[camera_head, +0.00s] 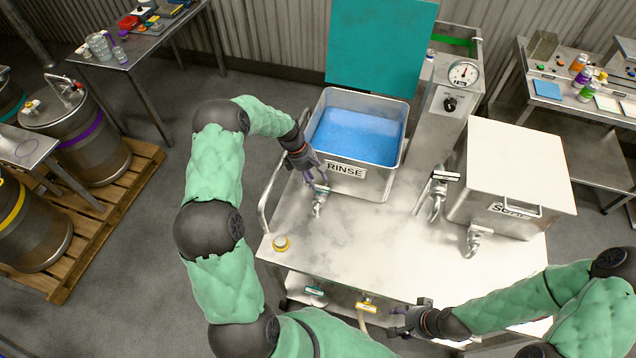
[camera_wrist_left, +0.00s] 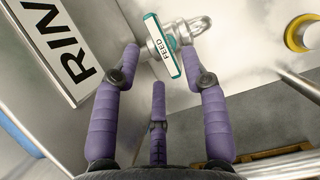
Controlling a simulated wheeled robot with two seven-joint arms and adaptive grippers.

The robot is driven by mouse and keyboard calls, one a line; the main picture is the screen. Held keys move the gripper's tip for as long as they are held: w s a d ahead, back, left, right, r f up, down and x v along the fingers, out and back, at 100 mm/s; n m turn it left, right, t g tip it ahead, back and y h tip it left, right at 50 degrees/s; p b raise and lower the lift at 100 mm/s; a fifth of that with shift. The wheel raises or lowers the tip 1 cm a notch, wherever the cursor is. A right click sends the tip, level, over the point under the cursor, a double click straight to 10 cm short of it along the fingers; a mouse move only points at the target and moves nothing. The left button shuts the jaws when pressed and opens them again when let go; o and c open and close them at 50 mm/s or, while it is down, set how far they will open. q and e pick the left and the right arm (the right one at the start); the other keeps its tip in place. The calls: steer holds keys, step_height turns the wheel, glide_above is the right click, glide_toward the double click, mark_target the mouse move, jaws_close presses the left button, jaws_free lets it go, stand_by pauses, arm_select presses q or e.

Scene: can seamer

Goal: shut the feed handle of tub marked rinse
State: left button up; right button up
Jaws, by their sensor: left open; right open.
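The open tub marked RINSE (camera_head: 372,187) holds blue liquid and stands on the steel bench. Its feed handle (camera_head: 321,188) is a white bar with teal edges on a metal tap low at the tub's front. In the left wrist view the bar marked FEED (camera_wrist_left: 162,47) appears to lie crosswise to the tap pipe (camera_wrist_left: 198,27). My left gripper (camera_head: 311,178) is open at the handle. In the wrist view its fingertips (camera_wrist_left: 160,60) straddle the bar; I cannot tell whether they touch it. My right gripper (camera_head: 399,318) is open and empty at the bench's front.
A second tub (camera_head: 490,205) with a white lid and its own tap stands at the right. A gauge post (camera_head: 437,125) rises between the tubs. A yellow-edged handle (camera_head: 367,307) sits below the front edge, near my right gripper.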

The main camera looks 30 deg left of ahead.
arm_select(q)
steer(key=v, duration=0.8)
steer(key=shift+a+r, duration=0.15)
steer(key=shift+r, duration=0.1)
steer(key=shift+s+f, duration=0.1)
